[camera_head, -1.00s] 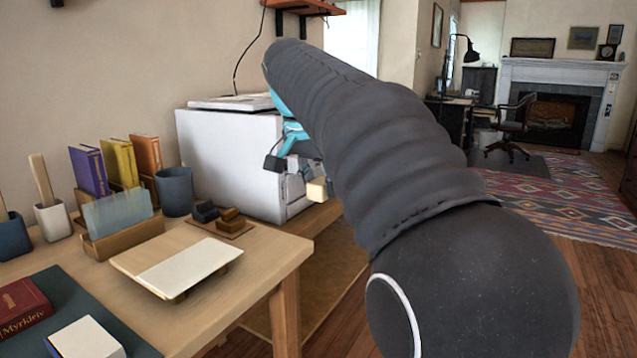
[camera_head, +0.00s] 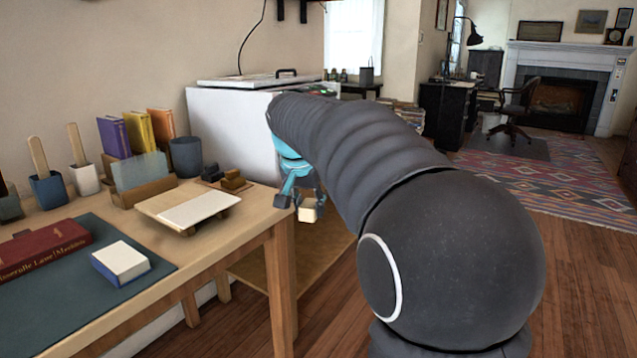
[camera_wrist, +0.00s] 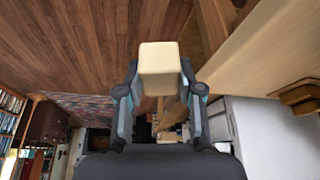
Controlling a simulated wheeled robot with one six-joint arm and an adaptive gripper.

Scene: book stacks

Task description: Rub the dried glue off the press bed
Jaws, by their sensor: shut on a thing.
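My gripper (camera_head: 297,203) is shut on a small cream block (camera_head: 308,214), just off the right end of the wooden table (camera_head: 235,250). In the wrist view the block (camera_wrist: 160,58) sits between the two fingertips (camera_wrist: 159,92), with floor behind it. No dried glue can be made out. My arm hides part of the space behind the gripper.
A red book (camera_head: 45,248) and a blue-and-white block (camera_head: 120,262) lie on a dark green mat (camera_head: 150,268). Upright books (camera_head: 138,132), cups (camera_head: 185,157) and small dark and brown blocks (camera_head: 232,180) stand behind. A white cabinet (camera_head: 230,130) is beyond. Open floor lies right.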

